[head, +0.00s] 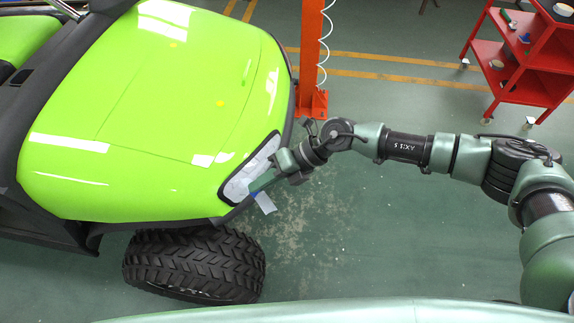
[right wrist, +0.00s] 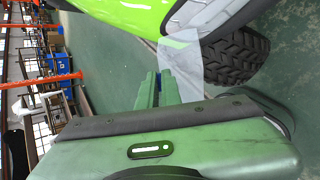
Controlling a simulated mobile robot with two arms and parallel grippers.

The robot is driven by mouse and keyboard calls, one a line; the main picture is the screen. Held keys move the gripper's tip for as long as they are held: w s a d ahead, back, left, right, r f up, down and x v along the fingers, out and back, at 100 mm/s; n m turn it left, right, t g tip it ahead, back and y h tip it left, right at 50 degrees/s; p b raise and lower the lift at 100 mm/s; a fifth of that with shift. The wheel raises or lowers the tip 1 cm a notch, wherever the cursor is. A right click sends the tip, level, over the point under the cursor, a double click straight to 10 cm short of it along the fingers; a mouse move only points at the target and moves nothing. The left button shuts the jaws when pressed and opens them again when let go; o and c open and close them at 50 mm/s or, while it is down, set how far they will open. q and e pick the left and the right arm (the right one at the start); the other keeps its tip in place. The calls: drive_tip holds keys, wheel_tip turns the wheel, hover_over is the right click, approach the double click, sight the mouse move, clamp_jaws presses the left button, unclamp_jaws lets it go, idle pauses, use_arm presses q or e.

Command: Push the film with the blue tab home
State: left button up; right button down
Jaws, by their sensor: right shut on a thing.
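My right gripper (head: 256,188) is at the front corner of the green cart (head: 170,90), beside its pale headlight (head: 238,186). The film (head: 266,203) is a small whitish, see-through sheet that hangs out below the headlight, with a blue tab (head: 254,195) at its edge by my fingers. In the right wrist view the two green fingers (right wrist: 160,84) are closed on the blue tab, and the film (right wrist: 181,62) spreads beyond them towards the headlight (right wrist: 200,18). The film's far edge against the headlight is hard to make out. My left gripper is out of view.
A black knobbly tyre (head: 195,265) is just below the headlight. A red post (head: 312,55) stands behind the cart's nose. A red shelf trolley (head: 525,60) is at the upper right. The green floor between is clear.

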sight(255, 164)
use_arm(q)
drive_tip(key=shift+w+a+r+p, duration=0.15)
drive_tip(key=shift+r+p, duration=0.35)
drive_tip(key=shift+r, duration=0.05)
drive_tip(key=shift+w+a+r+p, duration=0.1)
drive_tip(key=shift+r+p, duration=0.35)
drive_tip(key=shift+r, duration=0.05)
use_arm(e)
drive_tip(key=w+d+f+m+t+h, duration=0.2)
drive_tip(key=w+d+f+m+t, duration=0.4)
drive_tip(key=m+t, duration=0.7)
drive_tip(key=shift+w+d+m, duration=0.4)
drive_tip(key=shift+w+m, duration=0.5)
drive_tip(key=shift+w, duration=0.1)
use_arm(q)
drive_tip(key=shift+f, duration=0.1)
use_arm(e)
drive_tip(key=shift+d, duration=0.15)
